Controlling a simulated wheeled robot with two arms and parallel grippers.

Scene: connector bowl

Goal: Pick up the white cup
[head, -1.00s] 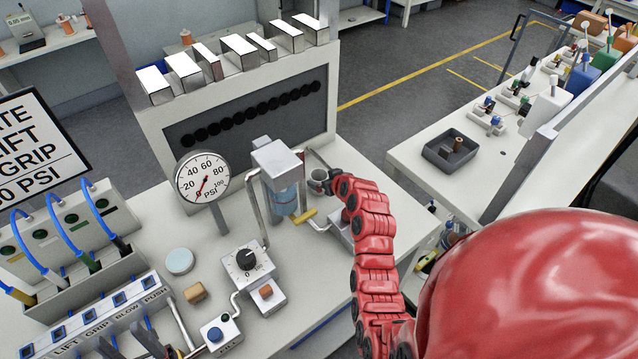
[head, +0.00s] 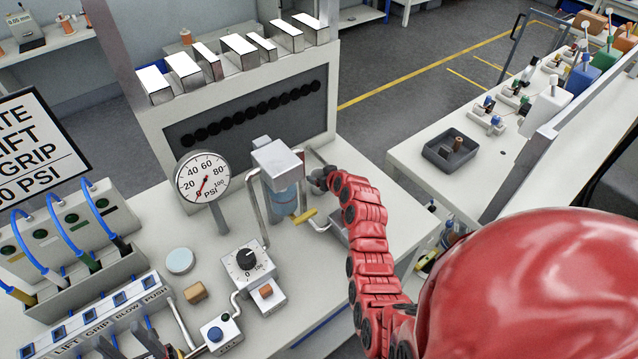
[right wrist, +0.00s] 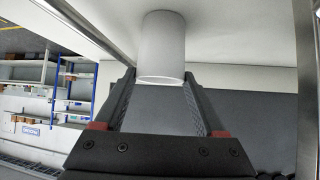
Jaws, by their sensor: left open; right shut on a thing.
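The white cup (right wrist: 162,45) shows between the two fingers of my right gripper (right wrist: 160,78) in the right wrist view. The gripper is shut on it. In the head view, my right gripper (head: 321,179) is at the back of the bench, just right of the blue-tinted clear cylinder under the grey block. The cup is mostly or wholly hidden there by the gripper. My left gripper (head: 140,347) shows dark at the bottom left edge, partly cut off; it is open, and I see nothing in it.
The grey dispenser block (head: 277,161) stands close to the left of my right gripper, with bent pipes around it. A pressure gauge (head: 202,178) stands further left. A yellow-handled valve (head: 304,216) is in front. A dark tray (head: 450,152) sits on the right bench.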

